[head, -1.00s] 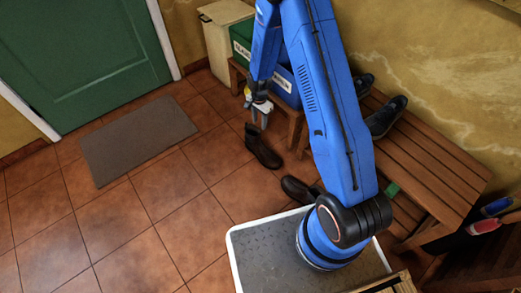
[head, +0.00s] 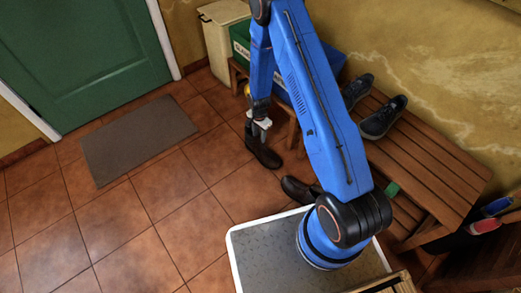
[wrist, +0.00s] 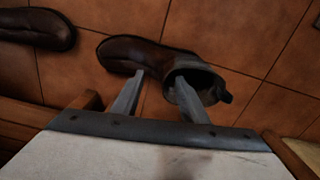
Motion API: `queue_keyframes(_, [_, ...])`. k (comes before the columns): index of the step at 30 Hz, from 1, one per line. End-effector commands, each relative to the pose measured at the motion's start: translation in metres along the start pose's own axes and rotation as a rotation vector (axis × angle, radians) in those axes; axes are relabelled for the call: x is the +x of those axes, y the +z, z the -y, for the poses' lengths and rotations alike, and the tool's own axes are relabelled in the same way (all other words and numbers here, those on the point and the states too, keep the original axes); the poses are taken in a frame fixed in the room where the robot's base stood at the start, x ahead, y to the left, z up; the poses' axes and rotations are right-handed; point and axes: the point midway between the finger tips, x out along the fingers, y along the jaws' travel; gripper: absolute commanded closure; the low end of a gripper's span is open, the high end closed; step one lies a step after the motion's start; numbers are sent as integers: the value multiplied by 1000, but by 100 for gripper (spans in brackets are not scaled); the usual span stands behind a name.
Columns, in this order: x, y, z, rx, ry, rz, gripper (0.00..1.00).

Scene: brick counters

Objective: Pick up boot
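A dark brown ankle boot (head: 264,155) stands upright on the tiled floor beside the bench, and it also shows in the wrist view (wrist: 128,54). My gripper (head: 258,136) is at the top of the boot's shaft. In the wrist view my gripper (wrist: 160,82) is open, with its two fingers apart. The right finger overlaps the boot's opening; the left finger lies beside the shaft. I cannot tell whether either finger touches it. A second brown boot (head: 299,190) lies nearer my base, partly hidden by my arm, and shows at upper left in the wrist view (wrist: 36,27).
A slatted wooden bench (head: 440,170) runs along the wall, with dark shoes (head: 384,117) on it. A green crate (head: 242,42) and a blue crate (head: 327,72) stand at the back. A grey doormat (head: 137,138) lies left. The floor between is clear.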

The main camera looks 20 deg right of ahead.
Motion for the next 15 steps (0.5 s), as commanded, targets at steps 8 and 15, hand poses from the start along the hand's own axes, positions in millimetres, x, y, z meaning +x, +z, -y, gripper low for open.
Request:
queue_keyframes(8, [23,0,0,0,-1,0,60])
queue_keyframes(15, [23,0,0,0,-1,0,79])
